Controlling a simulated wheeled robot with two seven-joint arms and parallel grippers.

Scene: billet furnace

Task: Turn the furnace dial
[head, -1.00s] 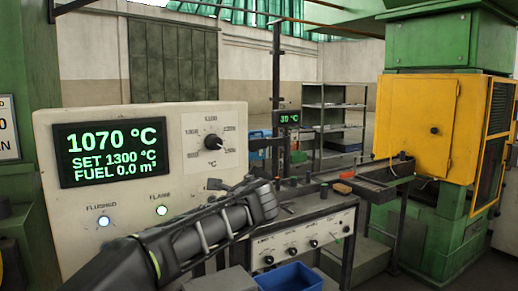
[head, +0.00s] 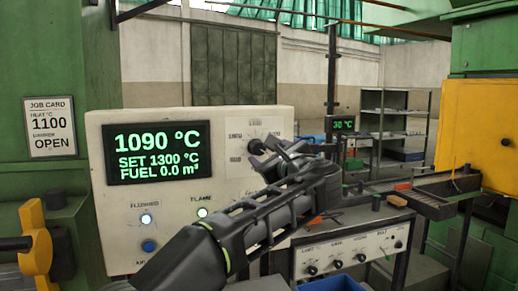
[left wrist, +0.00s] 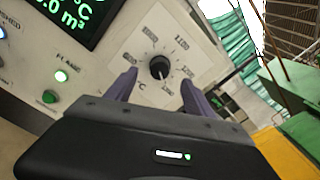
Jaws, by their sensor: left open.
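The furnace dial (head: 255,146) is a black knob on a white scale plate at the right of the cream control panel (head: 118,240). In the left wrist view the dial (left wrist: 160,68) shows between my left gripper's two fingers. The left gripper (head: 280,155) is open and empty, just in front of the dial and partly covering it and its scale. In the left wrist view the gripper (left wrist: 157,88) appears apart from the knob. The display (head: 157,152) reads 1090 °C, SET 1300 °C, FUEL 0.0 m³. My right gripper is not in view.
A job card (head: 49,127) on the left reads 1100 and OPEN. A yellow handle (head: 35,238) stands at the lower left. A bench unit with small knobs (head: 345,250), a blue bin (head: 330,286) and a yellow cabinet (head: 480,130) are to the right.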

